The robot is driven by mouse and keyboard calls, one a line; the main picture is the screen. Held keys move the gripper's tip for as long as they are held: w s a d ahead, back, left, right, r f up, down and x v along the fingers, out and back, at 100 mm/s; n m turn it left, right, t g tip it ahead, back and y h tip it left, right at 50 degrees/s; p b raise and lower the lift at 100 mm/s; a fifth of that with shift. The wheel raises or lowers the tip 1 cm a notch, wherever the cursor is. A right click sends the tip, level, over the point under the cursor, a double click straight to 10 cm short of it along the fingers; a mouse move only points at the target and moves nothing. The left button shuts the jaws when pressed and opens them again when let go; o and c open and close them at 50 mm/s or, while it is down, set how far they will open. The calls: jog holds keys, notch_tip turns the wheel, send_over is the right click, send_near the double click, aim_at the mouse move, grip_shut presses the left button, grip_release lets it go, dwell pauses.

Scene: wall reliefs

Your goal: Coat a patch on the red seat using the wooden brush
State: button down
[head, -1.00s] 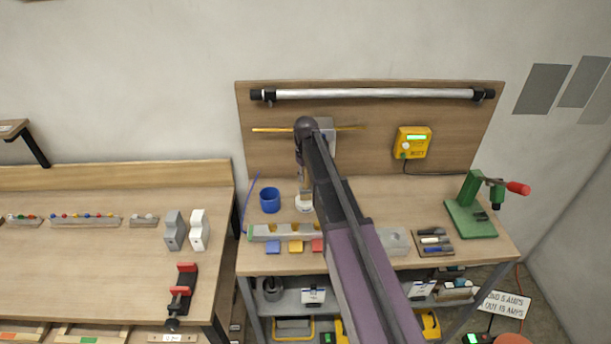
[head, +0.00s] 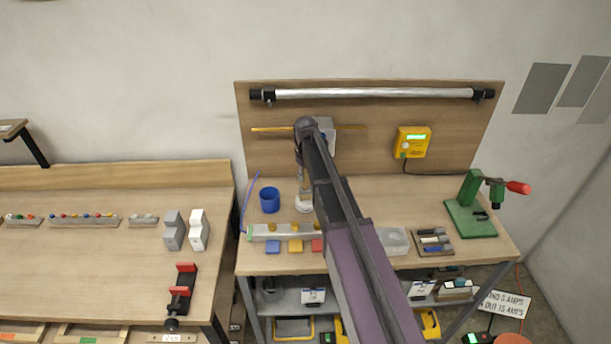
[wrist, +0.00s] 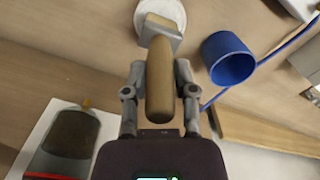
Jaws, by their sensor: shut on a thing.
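My gripper (wrist: 158,95) is shut on the wooden handle of the brush (wrist: 160,75). The brush points away from my wrist. Its pale, wide head lies over a round white pot (wrist: 167,10), and I cannot tell whether the bristles touch or dip into it. In the head view the pot (head: 304,204) stands on the right bench below my gripper (head: 301,172), which is small and partly hidden by my arm. A red square (head: 317,245), perhaps the red seat, lies near the bench's front edge, right of a yellow square (head: 295,246) and a blue square (head: 273,247).
A blue cup (head: 269,200) stands left of the pot. A grey rail (head: 268,233) lies behind the coloured squares. A clear tray (head: 394,241), a tool holder (head: 433,242) and a green press (head: 470,217) stand to the right. A wooden back panel (head: 365,150) rises behind.

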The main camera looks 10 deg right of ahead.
jog(key=shift+s+f+b, duration=0.1)
jog(key=shift+f+b, duration=0.25)
jog(key=shift+b, duration=0.05)
dwell(1.8)
jog(key=shift+r, duration=0.15)
jog(key=shift+r+p, duration=3.35)
jog(key=shift+p, duration=0.2)
jog(key=shift+f, duration=0.1)
